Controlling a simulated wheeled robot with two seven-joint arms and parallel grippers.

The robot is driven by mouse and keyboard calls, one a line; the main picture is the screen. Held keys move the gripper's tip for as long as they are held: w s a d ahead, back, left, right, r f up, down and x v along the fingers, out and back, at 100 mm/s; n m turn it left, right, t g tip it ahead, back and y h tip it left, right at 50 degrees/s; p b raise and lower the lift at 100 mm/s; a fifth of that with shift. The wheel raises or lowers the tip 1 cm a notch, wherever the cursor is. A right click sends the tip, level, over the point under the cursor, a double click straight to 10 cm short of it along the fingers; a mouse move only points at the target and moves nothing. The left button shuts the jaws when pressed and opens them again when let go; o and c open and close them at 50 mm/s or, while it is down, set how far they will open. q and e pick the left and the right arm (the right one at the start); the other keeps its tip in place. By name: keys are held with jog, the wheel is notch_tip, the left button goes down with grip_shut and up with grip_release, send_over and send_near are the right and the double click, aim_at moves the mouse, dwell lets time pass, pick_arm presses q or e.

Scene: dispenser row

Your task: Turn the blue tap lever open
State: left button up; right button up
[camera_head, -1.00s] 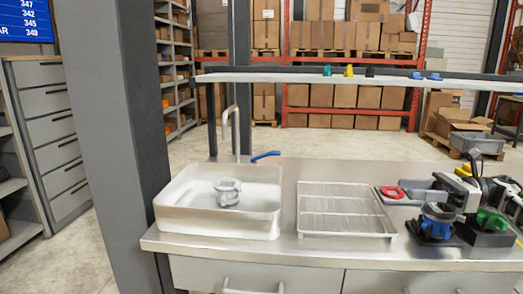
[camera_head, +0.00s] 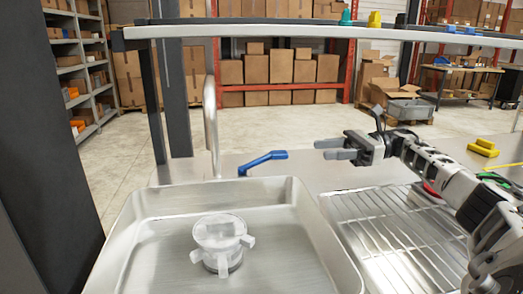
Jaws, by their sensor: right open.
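The blue tap lever (camera_head: 263,162) sticks out to the right behind the sink, close to the base of the grey tap spout (camera_head: 211,125). My right gripper (camera_head: 328,149) comes in from the right. It is open and empty, its fingers pointing left toward the lever, with a gap between fingertips and lever end. The metal sink (camera_head: 150,222) lies in front of the tap, with a pale grey, knobbed object (camera_head: 221,243) standing in it. My left gripper is out of view.
A wire drying rack (camera_head: 385,225) lies right of the sink, partly under my right arm. A shelf (camera_head: 300,31) runs above the counter's back. A yellow block (camera_head: 484,146) and a red ring (camera_head: 431,188) are at the right. The counter behind the sink is mostly clear.

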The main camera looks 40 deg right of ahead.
aim_at(275, 154)
jog(key=p+x, duration=0.4)
jog(key=x, duration=1)
jog(key=shift+s, duration=0.1)
grip_shut()
